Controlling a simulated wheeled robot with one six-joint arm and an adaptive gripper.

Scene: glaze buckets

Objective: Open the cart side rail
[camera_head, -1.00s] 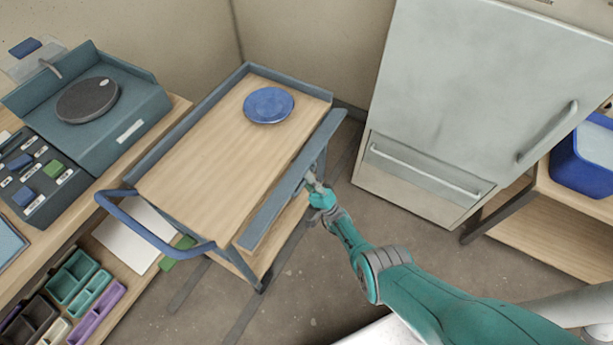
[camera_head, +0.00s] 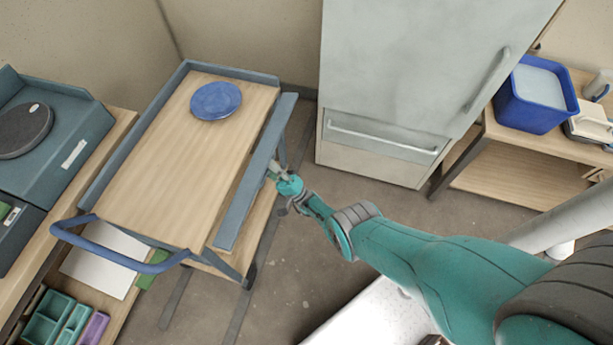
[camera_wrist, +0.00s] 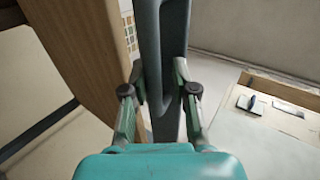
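The cart (camera_head: 180,160) has a wooden top, and its blue-grey side rail (camera_head: 240,209) runs along the right edge. A narrow gap shows between the rail and the top. My gripper (camera_head: 275,170) is at the outer side of the rail, near its middle. In the wrist view, the rail (camera_wrist: 163,45) stands between the two fingers of my gripper (camera_wrist: 161,78), and the fingertips appear to press on it from both sides. The contact is partly hidden by the fingers.
A blue plate (camera_head: 216,100) lies on the cart top. The cart's blue push handle (camera_head: 110,259) is at the near left. A grey fridge-like cabinet (camera_head: 415,70) stands behind on the right. A shelf with a blue bin (camera_head: 535,105) is at the far right. Floor is free right of the cart.

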